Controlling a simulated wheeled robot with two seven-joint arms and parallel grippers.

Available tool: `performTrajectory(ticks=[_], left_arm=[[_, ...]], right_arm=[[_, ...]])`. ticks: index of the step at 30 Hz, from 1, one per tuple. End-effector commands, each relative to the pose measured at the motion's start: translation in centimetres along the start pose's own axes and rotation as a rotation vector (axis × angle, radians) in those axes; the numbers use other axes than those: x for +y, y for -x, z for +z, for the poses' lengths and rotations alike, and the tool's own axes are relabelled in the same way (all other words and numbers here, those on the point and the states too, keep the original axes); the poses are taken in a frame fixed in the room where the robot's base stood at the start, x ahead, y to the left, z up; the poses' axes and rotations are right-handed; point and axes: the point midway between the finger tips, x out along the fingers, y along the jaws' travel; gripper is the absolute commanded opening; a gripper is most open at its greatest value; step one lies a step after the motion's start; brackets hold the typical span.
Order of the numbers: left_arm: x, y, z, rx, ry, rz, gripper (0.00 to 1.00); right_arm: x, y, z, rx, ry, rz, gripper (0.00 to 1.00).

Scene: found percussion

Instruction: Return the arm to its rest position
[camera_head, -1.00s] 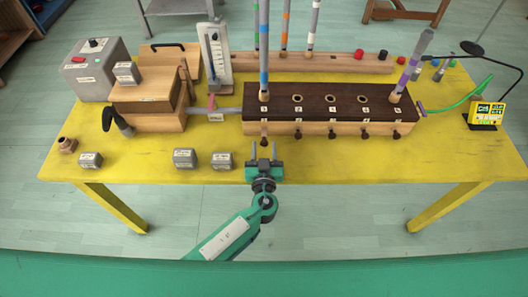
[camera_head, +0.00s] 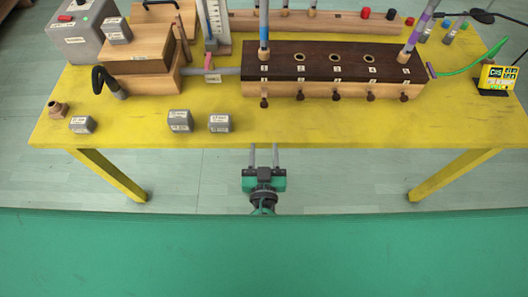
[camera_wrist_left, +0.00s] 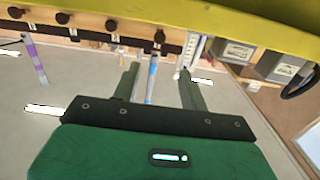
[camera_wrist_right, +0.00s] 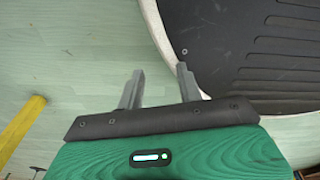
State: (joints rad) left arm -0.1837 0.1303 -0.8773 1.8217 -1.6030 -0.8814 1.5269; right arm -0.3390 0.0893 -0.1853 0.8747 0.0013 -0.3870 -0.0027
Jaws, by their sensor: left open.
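My left gripper (camera_head: 264,150) is just in front of the yellow table's (camera_head: 320,125) front edge, below the wooden box in the picture. Its two fingers are apart and point toward the table. In the left wrist view the left gripper (camera_wrist_left: 158,75) has nothing between its fingers, and the table edge runs above it. My right gripper shows only in the right wrist view (camera_wrist_right: 161,70). Its fingers are apart and empty, over the pale floor (camera_wrist_right: 70,60). The right arm is out of the head view.
On the table stand a dark-topped wooden box (camera_head: 335,92) with tubes, a long wooden rail (camera_head: 330,21), small grey blocks (camera_head: 219,123) and a grey box (camera_head: 85,30). The table's front strip is clear right of the blocks.

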Motion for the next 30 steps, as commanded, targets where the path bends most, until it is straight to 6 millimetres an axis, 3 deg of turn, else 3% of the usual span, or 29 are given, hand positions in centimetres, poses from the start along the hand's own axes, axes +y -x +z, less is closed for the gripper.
performTrajectory(ticks=[15, 18, 20, 23, 26, 30], left_arm=[[0.0, 0.0, 0.1, -0.002, -0.001, 0.001, 0.44], [-0.2, -0.2, 1.4, -0.036, -0.025, 0.003, 0.44], [-0.6, -0.4, 3.4, -0.087, -0.062, 0.005, 0.44], [-2.0, -0.6, 9.0, -0.229, -0.154, 0.016, 0.44], [-4.3, 0.1, 16.1, -0.413, -0.253, 0.040, 0.44], [-8.4, 3.2, 25.7, -0.673, -0.350, 0.085, 0.44]], right_arm=[[0.1, 0.0, 0.0, 0.000, 0.000, 0.001, 0.36], [0.1, 0.2, 0.0, 0.001, 0.000, 0.001, 0.36], [0.1, 0.3, 0.0, 0.002, 0.000, 0.001, 0.36], [0.1, 0.6, 0.2, 0.002, 0.000, 0.001, 0.36], [0.1, 0.8, 1.0, -0.004, 0.001, 0.001, 0.36], [0.1, 1.1, 2.3, -0.016, 0.002, 0.001, 0.36]])
